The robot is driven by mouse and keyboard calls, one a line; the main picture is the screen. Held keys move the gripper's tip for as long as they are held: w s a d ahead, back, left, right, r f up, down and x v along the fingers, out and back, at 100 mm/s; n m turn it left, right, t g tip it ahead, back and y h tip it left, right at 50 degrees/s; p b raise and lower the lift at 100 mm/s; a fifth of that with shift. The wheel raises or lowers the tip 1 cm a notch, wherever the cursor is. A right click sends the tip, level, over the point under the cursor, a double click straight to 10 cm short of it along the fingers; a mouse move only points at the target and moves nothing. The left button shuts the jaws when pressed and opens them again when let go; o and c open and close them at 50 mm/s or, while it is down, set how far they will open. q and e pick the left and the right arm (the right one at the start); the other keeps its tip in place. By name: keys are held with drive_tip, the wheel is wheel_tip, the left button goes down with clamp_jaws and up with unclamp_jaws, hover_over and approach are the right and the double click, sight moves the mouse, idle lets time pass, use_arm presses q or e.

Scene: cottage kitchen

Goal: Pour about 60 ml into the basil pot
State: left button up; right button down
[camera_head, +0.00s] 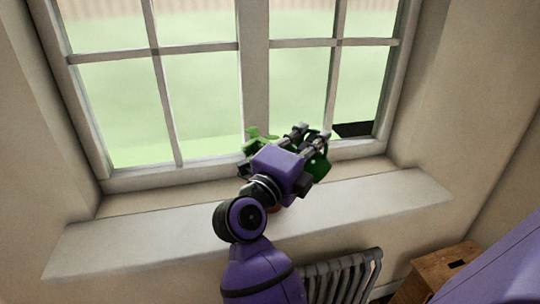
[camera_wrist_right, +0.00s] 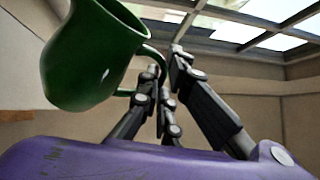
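My right gripper (camera_head: 312,133) is above the window sill, its fingers shut on the handle of a dark green jug (camera_head: 317,168). In the right wrist view the jug (camera_wrist_right: 95,55) hangs tilted at the left of my right gripper (camera_wrist_right: 165,75), clear of the sill. Whether any water is in it or leaving it cannot be seen. The basil's green leaves (camera_head: 258,134) show just left of the gripper; a sliver of the reddish pot (camera_head: 274,208) shows below it. My wrist hides most of the pot and the jug's spout. My left gripper is out of view.
The pale window sill (camera_head: 130,235) is bare to the left and right. The window (camera_head: 205,90) stands close behind the gripper. A radiator (camera_head: 345,278) is below the sill, and a wooden cabinet (camera_head: 435,270) stands at lower right.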

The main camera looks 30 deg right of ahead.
drive_tip(key=shift+w+a+r+n, duration=0.15)
drive_tip(key=shift+w+r+n, duration=0.05)
drive_tip(key=shift+r+n, duration=0.3)
drive_tip(key=shift+w+a+r+n, duration=0.15)
drive_tip(key=shift+w+n, duration=0.1)
drive_tip(key=shift+n, duration=0.25)
drive_tip(key=shift+w+a+r+n+t+p, duration=0.2)
drive_tip(key=shift+w+r+n+t+p, duration=0.1)
drive_tip(key=shift+n+t, duration=0.15)
idle(1.1)
drive_tip(key=shift+w+a+n, duration=0.25)
drive_tip(key=shift+w+n, duration=0.1)
drive_tip(key=shift+n, duration=0.1)
idle(0.3)
